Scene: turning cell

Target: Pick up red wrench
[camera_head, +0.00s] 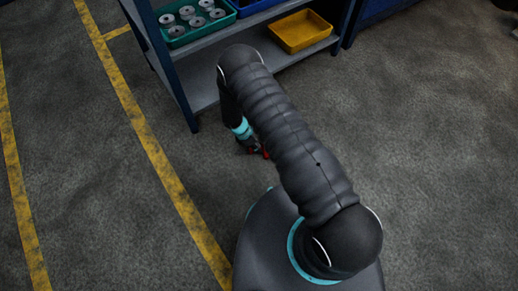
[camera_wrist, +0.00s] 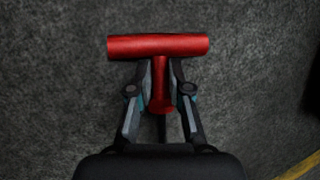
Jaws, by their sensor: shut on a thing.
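The red wrench (camera_wrist: 158,46) is T-shaped, with a thick crossbar and a shorter stem. In the wrist view its crossbar lies across the picture just beyond my fingertips. My gripper (camera_wrist: 160,90) is shut on the stem, one finger on each side. In the head view my gripper (camera_head: 245,143) hangs low beside the shelf, mostly hidden behind my arm. Only a small bit of the red wrench (camera_head: 265,154) shows there. I cannot tell whether the wrench touches the floor.
A shelf unit (camera_head: 206,92) stands at the top. It holds a green bin (camera_head: 173,43) with several metal parts, a blue bin (camera_head: 252,7) and a yellow tray (camera_head: 300,31). Yellow floor lines (camera_head: 150,145) run at the left. The grey floor (camera_head: 440,150) at the right is clear.

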